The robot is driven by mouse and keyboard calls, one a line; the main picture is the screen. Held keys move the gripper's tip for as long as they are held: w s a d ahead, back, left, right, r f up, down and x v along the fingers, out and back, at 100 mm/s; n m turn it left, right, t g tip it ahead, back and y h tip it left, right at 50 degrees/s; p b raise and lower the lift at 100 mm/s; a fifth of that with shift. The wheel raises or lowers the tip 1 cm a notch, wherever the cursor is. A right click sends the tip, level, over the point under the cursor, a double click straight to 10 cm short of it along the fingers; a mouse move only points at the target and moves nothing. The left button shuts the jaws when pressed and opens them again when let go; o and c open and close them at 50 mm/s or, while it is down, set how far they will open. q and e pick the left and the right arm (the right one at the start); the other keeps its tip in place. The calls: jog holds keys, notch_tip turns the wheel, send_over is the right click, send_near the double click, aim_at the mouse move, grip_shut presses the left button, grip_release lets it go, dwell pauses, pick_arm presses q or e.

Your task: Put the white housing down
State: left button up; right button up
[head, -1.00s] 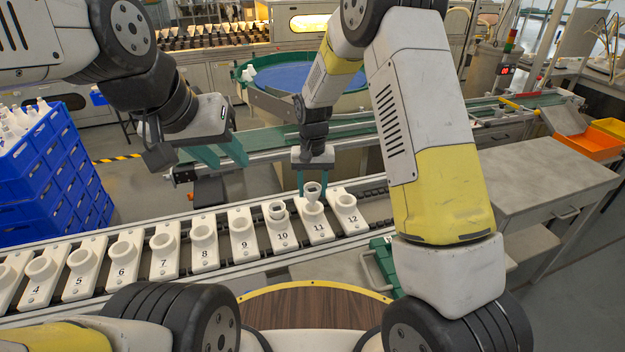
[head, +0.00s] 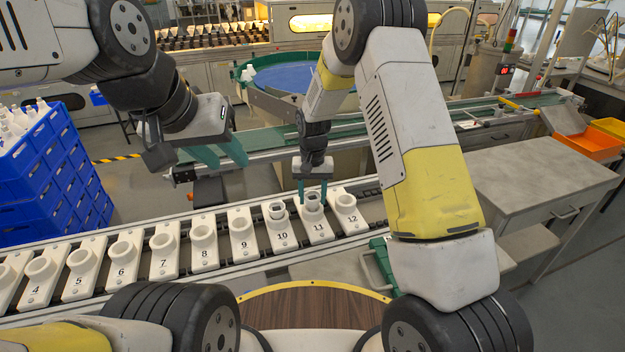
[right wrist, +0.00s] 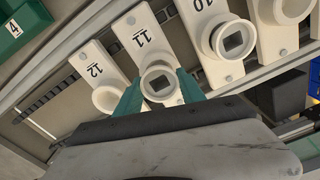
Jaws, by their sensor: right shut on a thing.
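My right gripper (head: 312,197) is shut on a white housing (head: 312,200), one green finger on each side. The housing is at the cup of the holder marked 11 (head: 318,231); whether it is fully seated I cannot tell. In the right wrist view the housing (right wrist: 161,84) shows a dark square opening, with the gripper fingers (right wrist: 160,92) beside it and the 11 holder (right wrist: 135,35) behind. Another white housing (head: 277,209) stands in the holder marked 10 (head: 282,236). My left gripper (head: 220,153) hangs open and empty above the conveyor's far side.
Holder 12 (head: 350,221) is beside 11, and its cup looks empty. Holder 9 (head: 243,244) and several lower-numbered holders line the rail to the left with open cups. Blue crates (head: 50,165) stand at the left. A grey table (head: 540,175) stands at the right.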

jog(key=shift+f, duration=0.25)
jog(key=o, duration=1.3)
jog(key=shift+r, duration=0.1)
notch_tip(320, 180, up, 13)
jog(key=s+d+r+t+y, duration=0.1)
jog(key=s+d+r, duration=0.35)
jog(key=r, duration=0.25)
jog(key=s+d+r+t+y, duration=0.1)
jog(key=s+d+r+t, duration=0.1)
jog(key=s+d+r, duration=0.4)
jog(key=shift+s+d+r+t, duration=0.6)
jog(key=shift+s+r, duration=0.3)
jog(key=shift+s, duration=1.8)
jog(key=shift+s+d+r+t, duration=0.45)
jog(key=shift+s+d+r, duration=0.35)
jog(key=shift+s, duration=1.95)
jog(key=shift+s+d+r+t, duration=0.5)
jog(key=shift+s+r, duration=0.5)
jog(key=shift+s, duration=1.7)
